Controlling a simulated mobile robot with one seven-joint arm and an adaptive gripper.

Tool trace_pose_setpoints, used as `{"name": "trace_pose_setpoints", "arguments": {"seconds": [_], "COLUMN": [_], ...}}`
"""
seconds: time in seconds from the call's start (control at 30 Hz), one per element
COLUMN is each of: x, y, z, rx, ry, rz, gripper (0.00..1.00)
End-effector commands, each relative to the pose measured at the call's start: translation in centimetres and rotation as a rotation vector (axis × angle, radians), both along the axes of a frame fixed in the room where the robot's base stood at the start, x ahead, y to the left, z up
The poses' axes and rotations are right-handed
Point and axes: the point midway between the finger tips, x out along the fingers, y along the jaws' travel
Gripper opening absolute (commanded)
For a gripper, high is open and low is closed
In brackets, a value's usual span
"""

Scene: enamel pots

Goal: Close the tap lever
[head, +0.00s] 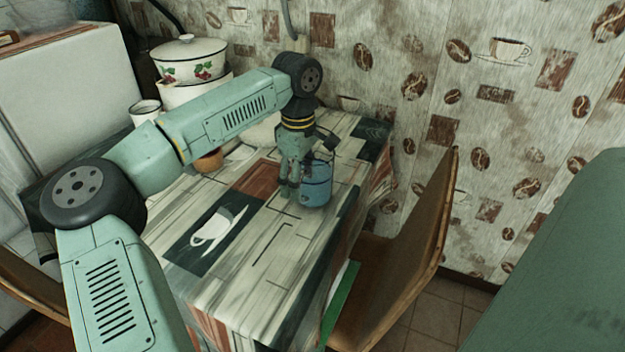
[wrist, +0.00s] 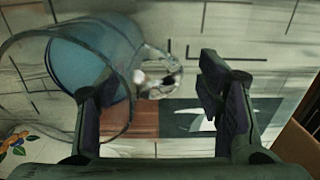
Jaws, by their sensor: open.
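In the wrist view the container (wrist: 88,62) is at upper left, with a thin curved rim or handle looping near my left finger. A small shiny fitting (wrist: 163,78) juts from its side between my fingers' lines of sight. It may be the tap, but its lever is too blurred to tell apart. My gripper (wrist: 157,82) is pointing down, open, with nothing held between its fingers. Whether a finger touches the container is unclear.
The table (head: 255,275) has a patterned cloth, clear toward the front. A white lidded pot with berries (head: 189,62) sits at the back left, near a white mug (head: 145,112). A wooden chair (head: 405,265) stands close at the right, before the wall.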

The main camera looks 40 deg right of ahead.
Motion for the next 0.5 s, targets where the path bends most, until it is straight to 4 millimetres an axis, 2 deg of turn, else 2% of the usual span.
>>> {"name": "trace_pose_setpoints", "arguments": {"seconds": [0.07,0.5], "x": [0.0,-0.03], "y": [-0.01,-0.01], "z": [0.01,0.05], "rx": [0.0,0.0], "ry": [0.0,0.0], "rz": [0.0,0.0], "gripper": [0.61,0.32]}}
